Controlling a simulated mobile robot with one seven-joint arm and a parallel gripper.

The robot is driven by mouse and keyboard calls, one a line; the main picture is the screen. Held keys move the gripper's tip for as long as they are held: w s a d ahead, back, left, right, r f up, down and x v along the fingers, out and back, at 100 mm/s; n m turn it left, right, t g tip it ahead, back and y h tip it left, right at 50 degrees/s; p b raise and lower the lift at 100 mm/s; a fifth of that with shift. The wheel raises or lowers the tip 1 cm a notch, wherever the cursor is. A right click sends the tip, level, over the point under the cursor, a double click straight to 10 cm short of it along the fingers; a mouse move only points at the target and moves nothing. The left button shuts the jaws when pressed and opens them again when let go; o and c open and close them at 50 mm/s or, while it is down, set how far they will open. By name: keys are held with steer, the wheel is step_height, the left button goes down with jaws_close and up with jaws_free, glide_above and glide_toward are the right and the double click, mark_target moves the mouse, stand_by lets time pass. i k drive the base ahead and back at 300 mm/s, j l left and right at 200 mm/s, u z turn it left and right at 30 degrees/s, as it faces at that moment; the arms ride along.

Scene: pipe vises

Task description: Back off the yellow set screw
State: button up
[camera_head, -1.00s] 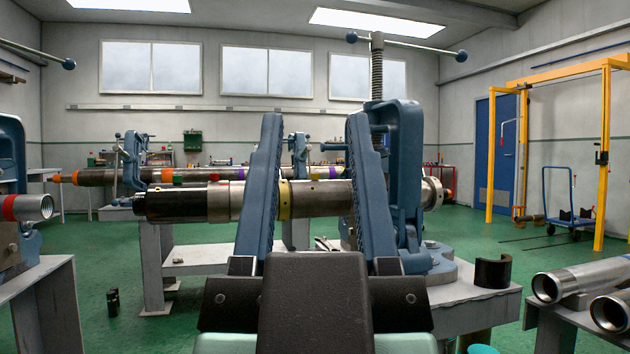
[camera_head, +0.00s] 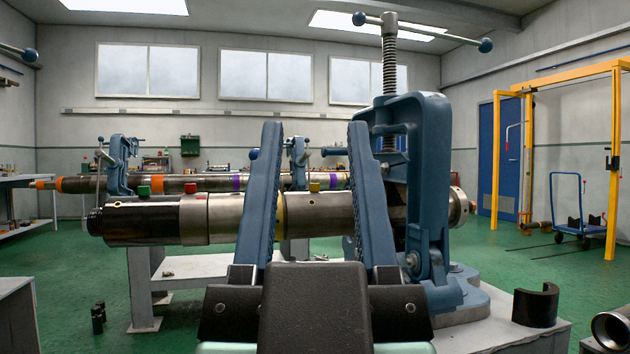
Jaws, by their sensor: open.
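A dark and silver pipe (camera_head: 222,216) lies across the view, held at its right part by a blue vise (camera_head: 427,175). A narrow yellow band (camera_head: 281,212) shows on the pipe just right of my left finger.
A dark half-shell (camera_head: 536,305) stands on the grey bench (camera_head: 500,330) at right. A pipe end (camera_head: 612,330) shows at lower right. Behind are another long pipe (camera_head: 205,183) and smaller blue vises. The green floor (camera_head: 60,270) is open at left.

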mark_target(314, 187)
steer(key=i, duration=1.2)
